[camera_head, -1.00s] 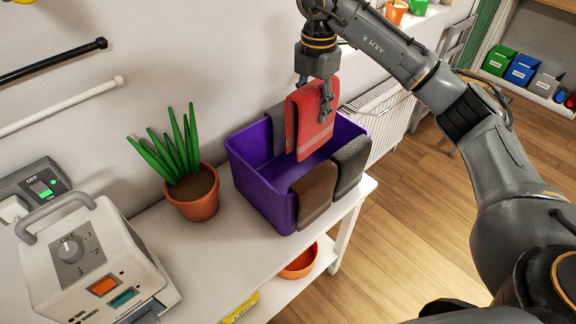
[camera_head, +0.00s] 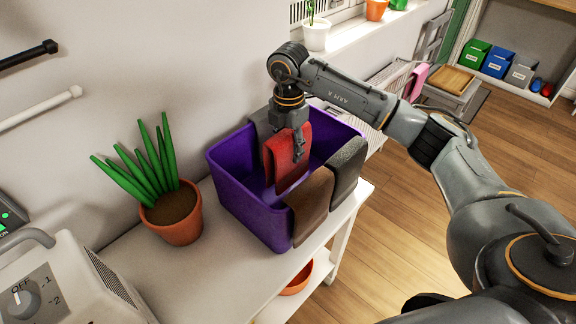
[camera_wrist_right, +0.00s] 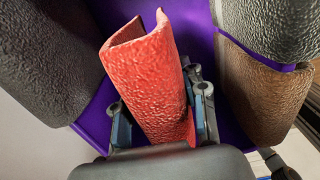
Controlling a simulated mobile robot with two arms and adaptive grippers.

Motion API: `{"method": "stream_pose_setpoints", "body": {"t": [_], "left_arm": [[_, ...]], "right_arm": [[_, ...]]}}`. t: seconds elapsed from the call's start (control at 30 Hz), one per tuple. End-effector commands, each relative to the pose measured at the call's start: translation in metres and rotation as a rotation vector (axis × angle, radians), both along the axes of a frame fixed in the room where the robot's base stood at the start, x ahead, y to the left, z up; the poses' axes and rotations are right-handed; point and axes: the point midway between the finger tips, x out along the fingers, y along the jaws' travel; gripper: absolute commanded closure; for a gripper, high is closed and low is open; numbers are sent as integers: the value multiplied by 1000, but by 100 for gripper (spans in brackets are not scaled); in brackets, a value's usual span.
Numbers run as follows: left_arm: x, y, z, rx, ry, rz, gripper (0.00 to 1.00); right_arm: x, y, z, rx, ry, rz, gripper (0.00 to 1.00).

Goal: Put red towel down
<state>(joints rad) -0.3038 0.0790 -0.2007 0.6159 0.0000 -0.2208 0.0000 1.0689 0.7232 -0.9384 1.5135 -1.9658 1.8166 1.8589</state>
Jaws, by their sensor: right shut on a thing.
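The red towel (camera_head: 292,158) is folded over and hangs from my right gripper (camera_head: 299,150), inside the upper part of the purple bin (camera_head: 250,205). In the right wrist view, the towel (camera_wrist_right: 150,85) sits between the two fingers of my right gripper (camera_wrist_right: 160,118), which is shut on it. The bin's purple floor shows behind it in that view. Whether the towel touches the floor cannot be told. My left gripper is not in view.
A brown towel (camera_head: 310,205) and a dark grey towel (camera_head: 347,168) hang over the bin's near right rim. Another grey towel (camera_head: 262,122) hangs at the back rim. A potted plant (camera_head: 172,215) stands left of the bin on the white table (camera_head: 205,265).

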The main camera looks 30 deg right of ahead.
Motion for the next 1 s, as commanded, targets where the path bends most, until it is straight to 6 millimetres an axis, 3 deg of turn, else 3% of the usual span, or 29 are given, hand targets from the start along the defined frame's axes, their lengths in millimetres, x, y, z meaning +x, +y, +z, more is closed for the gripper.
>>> {"method": "stream_pose_setpoints", "body": {"t": [0.43,0.8,0.83,0.9,1.0], "left_arm": [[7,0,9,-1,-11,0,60],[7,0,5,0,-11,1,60],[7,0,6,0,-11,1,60],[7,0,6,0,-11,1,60],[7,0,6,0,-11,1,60]], "right_arm": [[0,1,-48,1,1,1,95],[0,0,-54,0,-1,1,95],[0,0,-53,1,-2,1,52],[0,0,-52,0,-1,1,37],[0,0,-52,0,-1,1,35]]}}
